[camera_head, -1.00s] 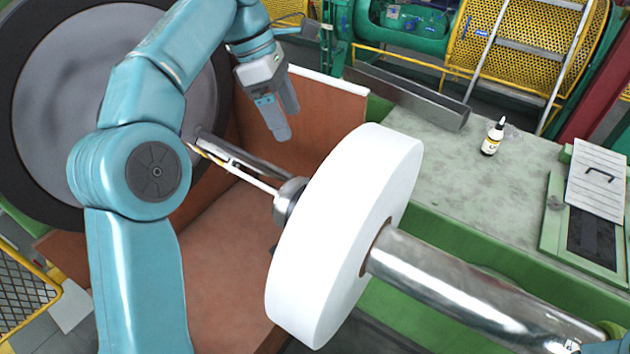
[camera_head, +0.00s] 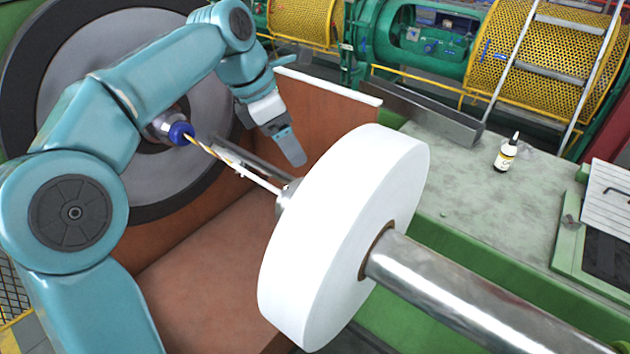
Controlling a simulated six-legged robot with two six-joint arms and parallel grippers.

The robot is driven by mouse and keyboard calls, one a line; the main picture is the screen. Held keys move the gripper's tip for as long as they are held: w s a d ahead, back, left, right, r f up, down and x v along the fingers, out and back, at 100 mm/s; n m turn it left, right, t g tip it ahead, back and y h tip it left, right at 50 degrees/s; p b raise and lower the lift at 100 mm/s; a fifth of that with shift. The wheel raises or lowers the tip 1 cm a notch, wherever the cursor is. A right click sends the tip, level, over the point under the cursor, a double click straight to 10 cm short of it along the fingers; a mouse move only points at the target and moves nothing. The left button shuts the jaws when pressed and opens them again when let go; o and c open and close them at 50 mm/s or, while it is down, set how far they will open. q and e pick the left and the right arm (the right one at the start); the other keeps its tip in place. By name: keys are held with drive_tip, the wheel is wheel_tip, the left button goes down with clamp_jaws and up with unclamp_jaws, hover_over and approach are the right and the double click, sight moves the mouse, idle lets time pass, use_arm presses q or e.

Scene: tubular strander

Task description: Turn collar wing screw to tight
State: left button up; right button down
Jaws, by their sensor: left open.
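A metal collar (camera_head: 286,200) sits on the shaft just behind the large white reel (camera_head: 345,235), which hides most of it. I cannot make out a wing screw on the collar. My left gripper (camera_head: 288,148) is open and empty. It hangs above and beyond the collar, near the brown wall, with its fingers pointing down and apart from the reel. One finger shows clearly; the other is mostly hidden. The thick steel shaft (camera_head: 470,305) comes out of the reel toward the lower right. My right gripper is not in view.
A blue-ringed nozzle (camera_head: 181,133) on the big grey disc (camera_head: 75,95) feeds a thin strand (camera_head: 225,160) toward the collar. A brown-walled box (camera_head: 215,275) lies below. A small bottle (camera_head: 505,155) stands on the grey bench (camera_head: 470,195) at right.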

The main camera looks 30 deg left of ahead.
use_arm(q)
drive_tip(key=x, duration=1)
drive_tip(key=shift+d+f, duration=0.15)
drive_tip(key=shift+w+d+f, duration=0.1)
drive_tip(key=shift+d+f, duration=0.1)
drive_tip(key=shift+d, duration=0.1)
drive_tip(key=shift+f, duration=0.15)
drive_tip(key=shift+w+a+f, duration=0.1)
drive_tip(key=shift+a+f, duration=0.05)
drive_tip(key=shift+a, duration=0.2)
drive_tip(key=shift+d, duration=0.2)
drive_tip(key=c, duration=1)
drive_tip(key=shift+c, duration=0.2)
